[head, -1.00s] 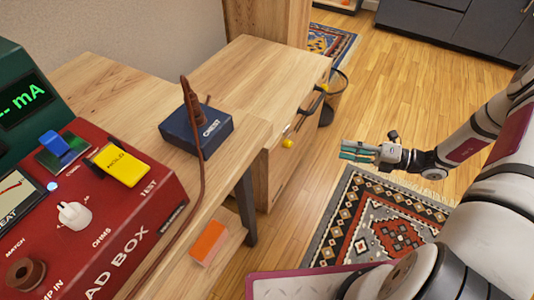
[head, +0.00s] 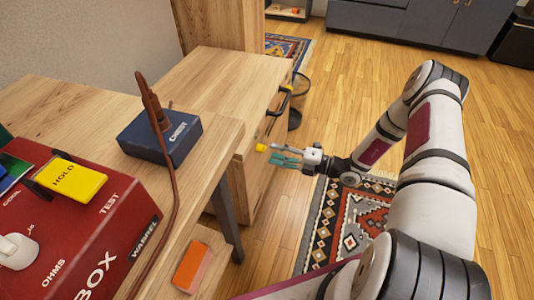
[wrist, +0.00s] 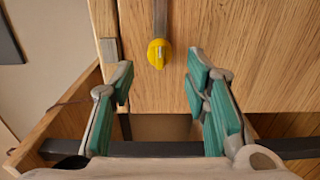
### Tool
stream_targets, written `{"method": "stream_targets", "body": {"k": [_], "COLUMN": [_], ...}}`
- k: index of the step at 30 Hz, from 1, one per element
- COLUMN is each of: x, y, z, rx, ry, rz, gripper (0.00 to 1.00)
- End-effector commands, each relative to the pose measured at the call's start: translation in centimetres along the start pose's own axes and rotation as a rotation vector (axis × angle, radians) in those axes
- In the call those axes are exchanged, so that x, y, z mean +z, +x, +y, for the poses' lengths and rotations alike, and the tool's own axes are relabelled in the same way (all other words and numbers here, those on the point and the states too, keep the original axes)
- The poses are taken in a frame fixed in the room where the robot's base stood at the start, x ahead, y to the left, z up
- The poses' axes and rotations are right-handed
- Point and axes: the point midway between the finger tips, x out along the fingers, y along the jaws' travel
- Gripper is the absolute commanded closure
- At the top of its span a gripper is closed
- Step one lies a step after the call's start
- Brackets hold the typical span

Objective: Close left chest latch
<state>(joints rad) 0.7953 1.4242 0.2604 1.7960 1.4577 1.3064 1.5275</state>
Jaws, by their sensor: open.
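The wooden chest (head: 225,75) stands behind the desk, with its front facing right in the head view. A yellow-tipped latch (head: 261,148) shows at that front. In the wrist view, the yellow tip (wrist: 159,54) hangs at the end of a grey metal bar against the wood. My gripper (head: 284,159) is beside the latch, with its teal fingers pointing at the chest front. In the wrist view, my gripper (wrist: 160,72) is open and empty, and the yellow tip lies between and just beyond the fingertips. I see no contact.
A dark chest handle (head: 286,100) sticks out farther along the front. A blue box (head: 160,138) with a brown cable and a red instrument box (head: 110,215) are on the desk. An orange item (head: 192,266) is lower down. A patterned rug (head: 350,225) covers floor below my arm.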

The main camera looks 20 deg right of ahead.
Motion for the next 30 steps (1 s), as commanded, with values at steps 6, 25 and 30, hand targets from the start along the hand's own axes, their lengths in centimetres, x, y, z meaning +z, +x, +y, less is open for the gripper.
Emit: {"method": "stream_targets", "body": {"k": [6,25,30], "x": [-0.1,0.0,0.0], "y": [2.9,3.8,3.8], "z": [-0.1,0.0,0.0], "rx": [0.000,0.000,0.000], "ry": [0.001,0.000,-0.001], "rz": [0.002,0.000,0.000], "gripper": [0.58,1.00,1.00]}}
